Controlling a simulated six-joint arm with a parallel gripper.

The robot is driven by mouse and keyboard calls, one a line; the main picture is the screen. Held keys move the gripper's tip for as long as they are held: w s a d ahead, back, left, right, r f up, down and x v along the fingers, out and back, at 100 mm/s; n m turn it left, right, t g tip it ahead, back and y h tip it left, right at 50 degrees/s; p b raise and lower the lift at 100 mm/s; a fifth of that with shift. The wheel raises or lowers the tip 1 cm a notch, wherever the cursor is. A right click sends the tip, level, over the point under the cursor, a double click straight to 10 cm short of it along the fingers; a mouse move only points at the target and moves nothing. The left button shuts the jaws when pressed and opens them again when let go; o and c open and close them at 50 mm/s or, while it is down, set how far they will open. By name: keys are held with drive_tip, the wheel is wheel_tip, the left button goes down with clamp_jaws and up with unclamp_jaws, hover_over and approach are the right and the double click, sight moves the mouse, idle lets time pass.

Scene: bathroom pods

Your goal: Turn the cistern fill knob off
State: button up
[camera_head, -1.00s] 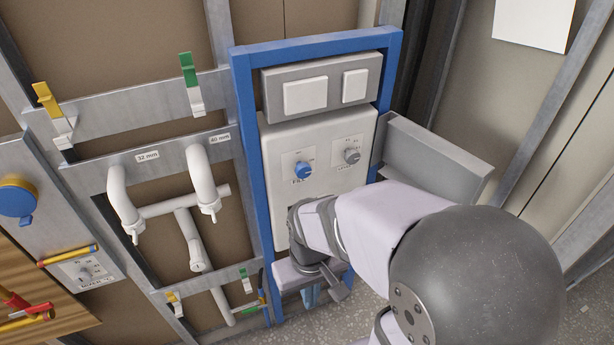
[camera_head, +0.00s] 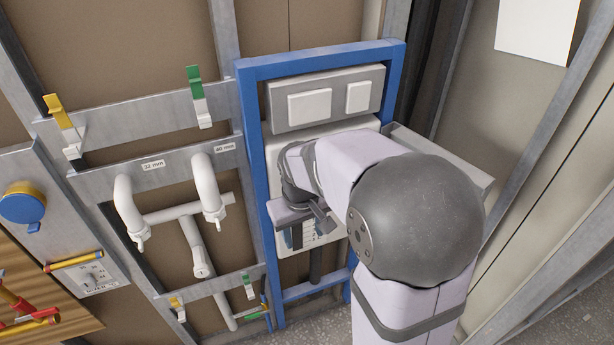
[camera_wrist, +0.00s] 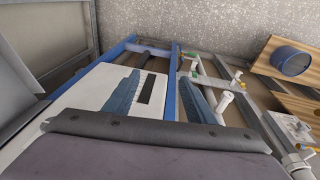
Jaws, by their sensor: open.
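The white cistern panel (camera_head: 285,150) sits in the blue frame (camera_head: 252,160), mostly hidden behind my arm. The blue fill knob and the grey knob beside it are hidden in the head view, and I cannot make them out in the wrist view. My gripper (camera_head: 300,236) hangs in front of the panel with its fingers pointing down.
A grey plate with two white buttons (camera_head: 310,104) is above the panel. A grey box (camera_head: 440,155) stands to the right. White pipes (camera_head: 208,185) and a rail with coloured clips (camera_head: 195,92) are left of the frame.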

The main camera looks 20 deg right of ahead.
drive_tip(key=w+d+r+t+h, duration=0.2)
drive_tip(key=w+d+r+t, duration=0.15)
drive_tip(key=w+r, duration=0.65)
drive_tip(key=p+x, duration=0.2)
drive_tip(key=x, duration=0.5)
drive_tip(key=shift+s+d+f+g, duration=0.2)
drive_tip(key=shift+s+d+g, duration=0.15)
drive_tip(key=shift+g, duration=0.1)
drive_tip(key=shift+c, duration=0.5)
drive_tip(key=c, duration=0.9)
